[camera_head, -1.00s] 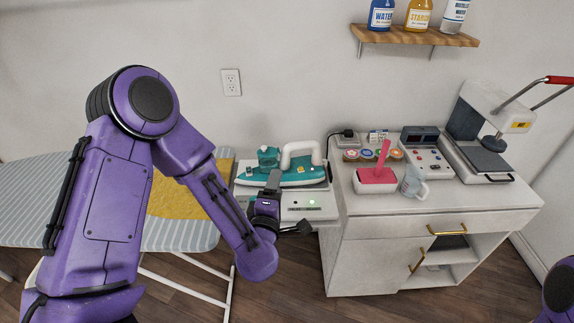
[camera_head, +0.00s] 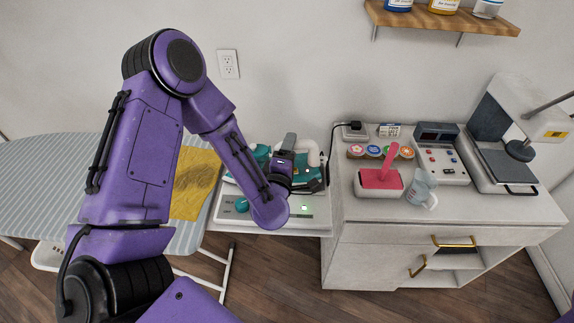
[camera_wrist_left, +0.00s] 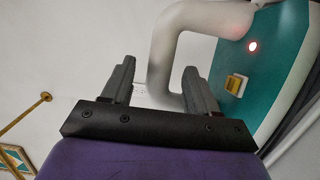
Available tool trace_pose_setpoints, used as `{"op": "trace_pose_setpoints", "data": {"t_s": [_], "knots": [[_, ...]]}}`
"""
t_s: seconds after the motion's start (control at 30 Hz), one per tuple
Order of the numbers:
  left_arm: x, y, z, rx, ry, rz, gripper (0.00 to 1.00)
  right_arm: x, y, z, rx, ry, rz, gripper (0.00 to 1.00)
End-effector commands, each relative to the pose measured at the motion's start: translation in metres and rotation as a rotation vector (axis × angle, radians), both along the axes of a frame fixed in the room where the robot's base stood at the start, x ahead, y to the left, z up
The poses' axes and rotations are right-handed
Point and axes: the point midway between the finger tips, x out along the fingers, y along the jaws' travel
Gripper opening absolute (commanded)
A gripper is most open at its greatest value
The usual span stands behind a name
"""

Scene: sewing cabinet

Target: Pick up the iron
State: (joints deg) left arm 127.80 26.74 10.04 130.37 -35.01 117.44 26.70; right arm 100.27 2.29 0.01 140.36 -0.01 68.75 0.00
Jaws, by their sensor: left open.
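The iron, teal with a white handle (camera_head: 314,153), rests on its white station (camera_head: 232,207) left of the cabinet. My left arm and gripper cover its middle in the head view. My left gripper (camera_head: 289,141) is open at the iron, pointing toward the wall. In the left wrist view the two fingers (camera_wrist_left: 160,82) stand apart. The curved handle end (camera_wrist_left: 182,92) shows close to the right finger; I cannot tell whether they touch. The iron's teal body (camera_wrist_left: 282,48), with a red light and a yellow switch, is to the right. My right gripper is not in view.
An ironing board (camera_head: 80,178) with a yellow cloth (camera_head: 196,183) stands at left. The cabinet (camera_head: 440,212) at right holds a pink-filled tray (camera_head: 366,190), a clear jug (camera_head: 421,189), a control box (camera_head: 440,152) and a heat press (camera_head: 503,165). A black cord (camera_head: 331,150) runs beside the iron.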

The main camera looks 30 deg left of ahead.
Motion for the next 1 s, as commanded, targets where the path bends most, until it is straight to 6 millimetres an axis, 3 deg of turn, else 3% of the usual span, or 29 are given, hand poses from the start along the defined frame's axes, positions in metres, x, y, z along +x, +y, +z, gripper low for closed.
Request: {"op": "trace_pose_setpoints", "data": {"t_s": [0.1, 0.3, 0.4, 0.5, 1.0], "knots": [[0.0030, 0.0127, 0.0020, -0.001, 0.000, 0.012, 0.59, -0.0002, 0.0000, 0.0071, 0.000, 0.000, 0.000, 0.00], [0.0018, 0.0160, 0.0002, -0.001, 0.000, 0.017, 0.59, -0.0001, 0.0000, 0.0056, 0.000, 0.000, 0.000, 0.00], [0.0018, 0.0160, 0.0003, -0.001, 0.000, 0.017, 0.26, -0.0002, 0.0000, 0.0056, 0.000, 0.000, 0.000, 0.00], [0.0020, 0.0157, 0.0004, -0.001, 0.000, 0.016, 0.00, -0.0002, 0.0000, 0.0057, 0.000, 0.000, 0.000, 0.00], [0.0035, 0.0128, 0.0005, -0.001, 0.000, 0.010, 0.00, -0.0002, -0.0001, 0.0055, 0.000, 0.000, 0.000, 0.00]]}}
